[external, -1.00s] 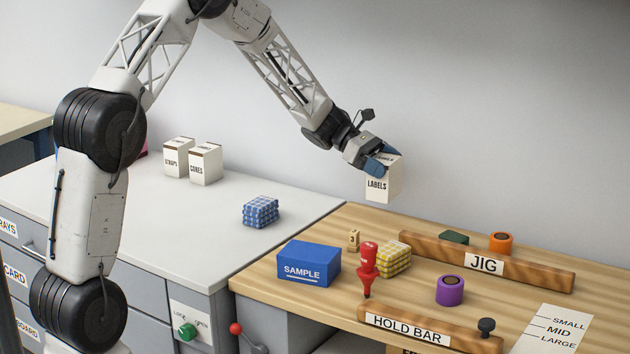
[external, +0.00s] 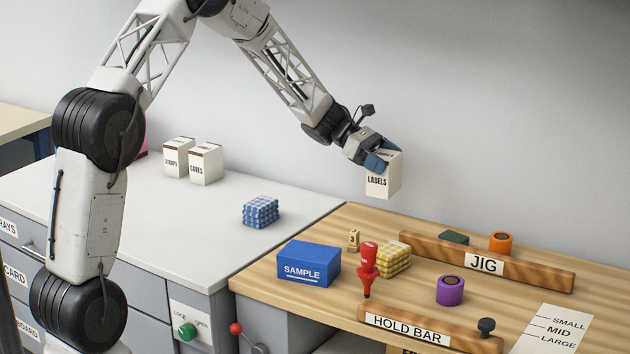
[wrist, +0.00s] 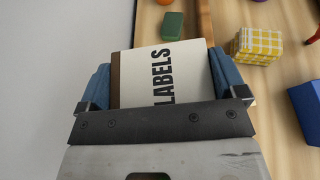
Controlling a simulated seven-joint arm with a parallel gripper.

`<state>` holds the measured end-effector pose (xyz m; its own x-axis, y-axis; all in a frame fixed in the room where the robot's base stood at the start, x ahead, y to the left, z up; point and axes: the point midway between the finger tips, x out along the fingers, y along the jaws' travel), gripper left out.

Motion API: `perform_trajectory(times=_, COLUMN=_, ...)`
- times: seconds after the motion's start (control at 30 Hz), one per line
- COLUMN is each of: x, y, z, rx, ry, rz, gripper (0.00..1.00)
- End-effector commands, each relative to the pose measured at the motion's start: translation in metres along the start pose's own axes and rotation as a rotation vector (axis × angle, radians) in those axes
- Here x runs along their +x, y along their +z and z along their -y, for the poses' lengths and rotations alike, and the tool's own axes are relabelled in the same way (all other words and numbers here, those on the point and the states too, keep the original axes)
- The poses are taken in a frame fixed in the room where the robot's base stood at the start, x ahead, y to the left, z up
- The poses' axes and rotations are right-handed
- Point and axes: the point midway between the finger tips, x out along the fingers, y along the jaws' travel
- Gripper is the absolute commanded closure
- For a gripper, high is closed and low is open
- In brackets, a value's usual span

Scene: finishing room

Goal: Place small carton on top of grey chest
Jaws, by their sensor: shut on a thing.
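A small white carton marked LABELS (external: 381,182) is held in the air above the back edge of the wooden bench. My gripper (external: 382,160) is shut on its upper part with blue fingers. In the wrist view the carton (wrist: 135,78) sits between the two blue fingers of my gripper (wrist: 158,85). The grey chest (external: 150,215) is at the left, with a pale flat top and grey drawer fronts. Two white cartons, STRAPS (external: 176,157) and CUBES (external: 206,163), and a blue checked block (external: 260,212) stand on its top.
The wooden bench (external: 600,285) holds a blue SAMPLE box (external: 309,262), a red tool (external: 367,270), a yellow checked block (external: 394,259), a purple roll (external: 450,290), an orange roll (external: 500,243) and wooden JIG (external: 530,272) and HOLD BAR (external: 455,335) rails. The chest top's middle is clear.

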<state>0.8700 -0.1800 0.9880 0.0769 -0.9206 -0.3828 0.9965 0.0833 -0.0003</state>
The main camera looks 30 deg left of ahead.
Motion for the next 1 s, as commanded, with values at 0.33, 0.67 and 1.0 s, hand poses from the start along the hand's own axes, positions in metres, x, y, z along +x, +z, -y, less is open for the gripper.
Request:
perform_trajectory(times=0.33, x=-0.005, y=0.006, z=-0.006, rx=-0.020, ry=0.052, rz=0.001, gripper=0.40)
perform_trajectory(times=0.67, x=-0.019, y=0.018, z=-0.018, rx=-0.069, ry=0.175, rz=0.001, gripper=0.40)
perform_trajectory(times=1.0, x=-0.036, y=0.027, z=-0.029, rx=-0.129, ry=0.316, rz=0.000, gripper=0.40)
